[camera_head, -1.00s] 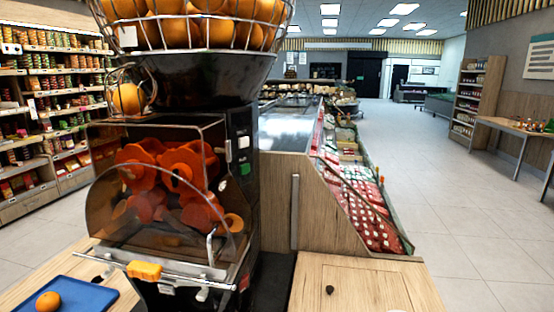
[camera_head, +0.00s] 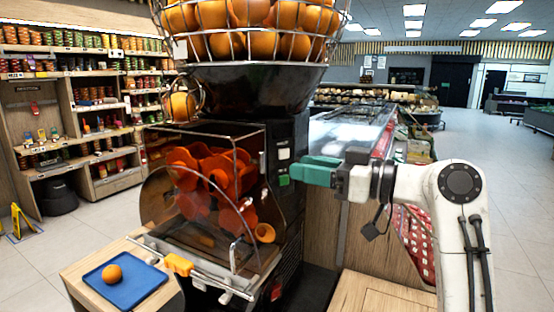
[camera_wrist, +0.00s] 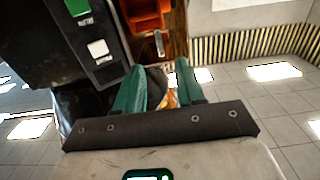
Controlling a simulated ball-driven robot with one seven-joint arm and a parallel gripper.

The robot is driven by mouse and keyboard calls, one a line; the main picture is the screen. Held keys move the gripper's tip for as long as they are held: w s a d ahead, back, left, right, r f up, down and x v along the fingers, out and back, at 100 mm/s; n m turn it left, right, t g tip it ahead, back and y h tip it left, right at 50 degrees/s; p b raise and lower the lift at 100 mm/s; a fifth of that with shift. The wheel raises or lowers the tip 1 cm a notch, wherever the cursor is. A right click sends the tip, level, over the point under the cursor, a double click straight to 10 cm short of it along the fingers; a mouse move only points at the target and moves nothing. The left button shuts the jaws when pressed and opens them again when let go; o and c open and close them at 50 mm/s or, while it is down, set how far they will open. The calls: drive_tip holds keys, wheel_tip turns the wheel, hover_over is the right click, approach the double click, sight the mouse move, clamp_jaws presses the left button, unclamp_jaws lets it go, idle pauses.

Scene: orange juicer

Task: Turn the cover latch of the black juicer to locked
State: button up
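The black juicer (camera_head: 290,215) stands at the centre of the head view, with a clear curved cover (camera_head: 165,200) over red-orange pressing parts.
A wire basket of oranges (camera_head: 250,30) tops the juicer. A blue tray (camera_head: 130,285) with an orange (camera_head: 112,273) lies on the wooden counter at left. A wooden cabinet and a refrigerated display (camera_head: 355,130) stand at right. Floor is open farther right.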

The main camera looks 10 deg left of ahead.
sight(264, 161)
drive_tip(key=p+x, duration=0.1)
drive_tip(key=x, duration=0.6)
drive_tip(key=shift+w+a+f+p, duration=0.1)
drive_tip(key=shift+a+p, duration=0.2)
clamp_jaws()
